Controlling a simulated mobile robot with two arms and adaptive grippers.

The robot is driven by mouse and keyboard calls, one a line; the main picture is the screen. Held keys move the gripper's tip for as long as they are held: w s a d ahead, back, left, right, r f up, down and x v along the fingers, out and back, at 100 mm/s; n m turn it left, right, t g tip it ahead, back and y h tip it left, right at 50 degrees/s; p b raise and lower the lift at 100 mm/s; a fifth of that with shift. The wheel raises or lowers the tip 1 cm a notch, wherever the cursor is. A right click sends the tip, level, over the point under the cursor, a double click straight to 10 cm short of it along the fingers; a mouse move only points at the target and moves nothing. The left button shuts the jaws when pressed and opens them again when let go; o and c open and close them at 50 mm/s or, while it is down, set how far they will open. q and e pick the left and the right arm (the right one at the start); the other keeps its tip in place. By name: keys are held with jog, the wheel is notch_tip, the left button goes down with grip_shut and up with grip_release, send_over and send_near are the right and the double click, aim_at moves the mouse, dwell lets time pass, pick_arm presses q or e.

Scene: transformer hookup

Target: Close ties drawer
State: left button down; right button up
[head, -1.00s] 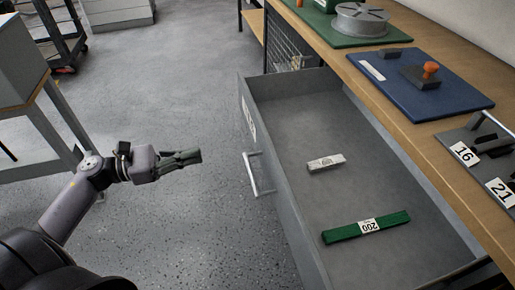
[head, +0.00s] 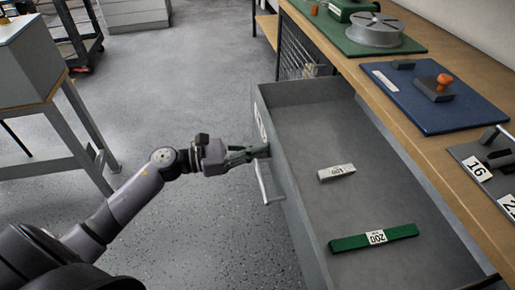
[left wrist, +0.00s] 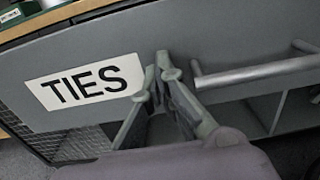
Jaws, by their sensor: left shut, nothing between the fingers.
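The grey ties drawer (head: 295,200) stands pulled out from under the workbench in the head view. A white tie bundle labelled 100 (head: 337,172) and a green one labelled 200 (head: 375,238) lie inside it. In the left wrist view its front (left wrist: 205,30) bears a TIES label (left wrist: 85,83) and a bar handle (left wrist: 255,73). My left gripper (head: 266,151) is shut and empty. Its fingertips (left wrist: 163,65) are at the drawer front, between the label and the handle; I cannot tell whether they touch it. My right gripper is not in view.
The wooden workbench (head: 400,120) holds a green mat with a round fixture (head: 374,30), a blue board (head: 435,105) and numbered grey blocks. A grey stand (head: 60,120) is at the left.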

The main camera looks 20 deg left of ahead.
aim_at(353, 147)
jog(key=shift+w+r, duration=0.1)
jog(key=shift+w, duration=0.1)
